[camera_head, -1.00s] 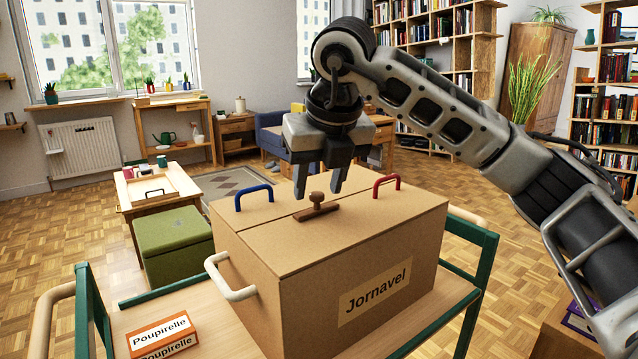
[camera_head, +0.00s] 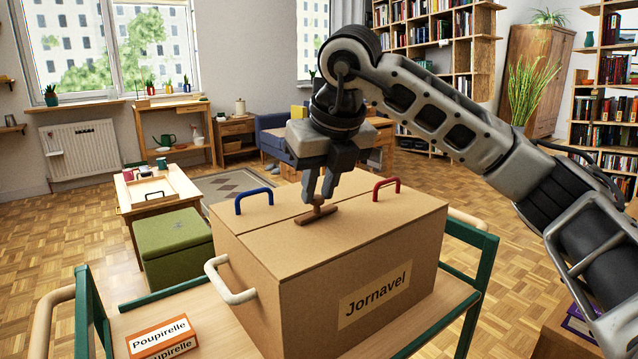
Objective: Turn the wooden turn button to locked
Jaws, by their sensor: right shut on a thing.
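The wooden turn button (camera_head: 316,215) is a dark brown bar with a knob, on top of a large cardboard box (camera_head: 240,238) labelled "Jornavel". The bar lies across the seam between the two lid halves, slanting a little. My right gripper (camera_head: 320,198) points down from above and is shut on the knob, which its fingers mostly hide. My left gripper is not in view.
A blue handle (camera_head: 254,198) and a red handle (camera_head: 386,187) rise from the lid on either side of the button. A white handle (camera_head: 230,282) sticks out of the box's left side. The box stands on a green-framed trolley (camera_head: 484,290) beside a small "Poupirelle" box (camera_head: 160,335).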

